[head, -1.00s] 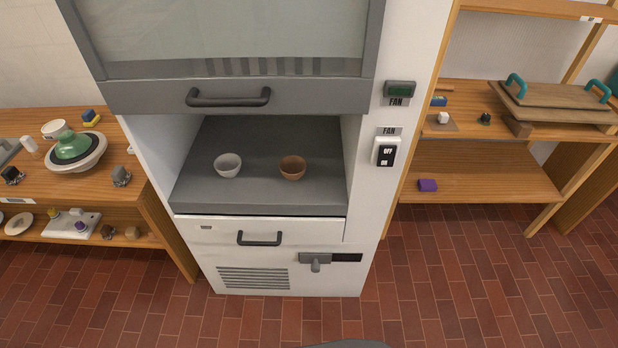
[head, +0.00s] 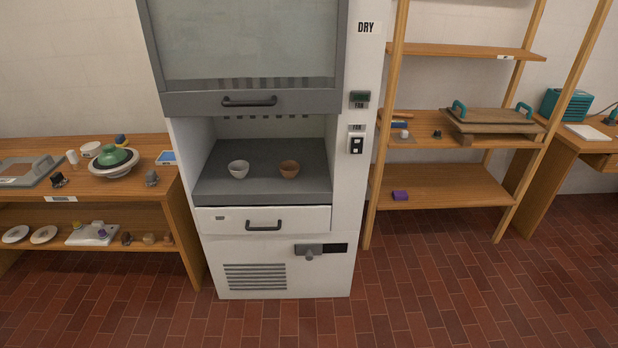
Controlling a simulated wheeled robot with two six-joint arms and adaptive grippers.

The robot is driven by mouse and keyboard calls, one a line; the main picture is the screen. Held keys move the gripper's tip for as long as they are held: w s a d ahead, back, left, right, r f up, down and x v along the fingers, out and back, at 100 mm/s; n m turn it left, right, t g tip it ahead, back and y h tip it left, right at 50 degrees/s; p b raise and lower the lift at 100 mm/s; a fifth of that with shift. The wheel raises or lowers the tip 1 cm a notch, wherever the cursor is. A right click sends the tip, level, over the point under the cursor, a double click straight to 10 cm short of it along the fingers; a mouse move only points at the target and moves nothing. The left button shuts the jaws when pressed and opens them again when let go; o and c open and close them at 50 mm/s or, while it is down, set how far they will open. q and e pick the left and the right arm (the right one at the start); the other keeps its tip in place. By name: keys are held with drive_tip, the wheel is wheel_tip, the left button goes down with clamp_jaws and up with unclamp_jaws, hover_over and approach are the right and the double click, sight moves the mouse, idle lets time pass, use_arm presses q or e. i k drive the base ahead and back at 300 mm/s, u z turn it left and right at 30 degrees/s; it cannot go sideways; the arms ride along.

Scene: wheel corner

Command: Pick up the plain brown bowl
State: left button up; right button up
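The cabinet's grey-framed glass sash (head: 250,101) is raised, so the space over both bowls is open at the front. Neither of my grippers shows in the head view.
A drawer with a dark handle (head: 263,226) is under the shelf. A wooden bench (head: 100,198) with pottery tools stands left, and a wooden rack (head: 450,187) with a purple block (head: 399,195) stands right. The tiled floor (head: 430,300) in front is clear.

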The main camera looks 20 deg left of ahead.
sight(288, 169)
drive_tip(key=z, duration=0.75)
drive_tip(key=i, duration=1.55)
drive_tip(key=u, duration=0.4)
